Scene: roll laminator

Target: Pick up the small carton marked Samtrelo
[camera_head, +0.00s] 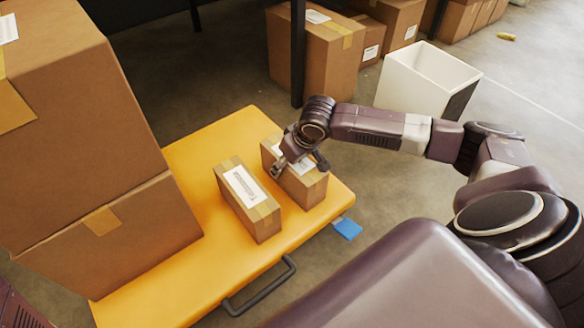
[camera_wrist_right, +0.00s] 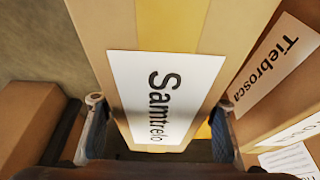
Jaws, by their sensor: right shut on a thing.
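The small carton marked Samtrelo (camera_head: 310,188) is at the right end of the yellow platform in the head view. Its white label reads Samtrelo in the right wrist view, where the carton (camera_wrist_right: 172,25) fills the middle. My right gripper (camera_head: 299,169) comes down over it from above, with one finger on either side. In the wrist view the fingers of the right gripper (camera_wrist_right: 161,108) are against its two sides, shut on it. I cannot tell whether its underside touches the platform. My left gripper is not in view.
A similar small carton (camera_head: 263,216) with a white label stands just left of it on the yellow platform (camera_head: 190,285). A big stacked box (camera_head: 110,235) fills the platform's left side. A dark post (camera_head: 298,55) and a white bin (camera_head: 415,85) stand behind.

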